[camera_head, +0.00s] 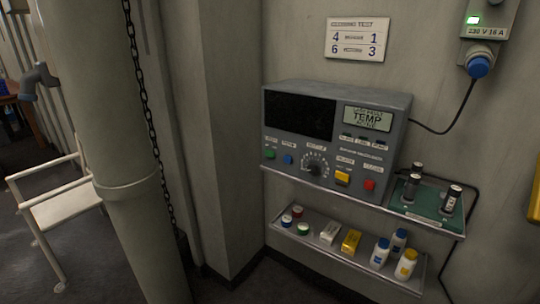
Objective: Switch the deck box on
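The deck box (335,141) is a grey metal unit on a wall shelf, right of centre. Its left display (299,115) is black. Its right screen (367,118) is light and shows "TEMP" in large letters. The front has a green button (270,153), a blue button (288,159), a round dial (315,166), a yellow switch or button (343,178) and a red button (369,185). The small labels are too blurred to read surely. Neither of my grippers shows in the head view.
The shelf (340,193) also bears a green tray (424,208) with several dark cylinders. A lower shelf (330,252) holds small jars, boxes and bottles. A cable runs to the wall socket (487,30) with a lit green lamp. A thick pipe (110,120), chain and white chair (62,207) stand left.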

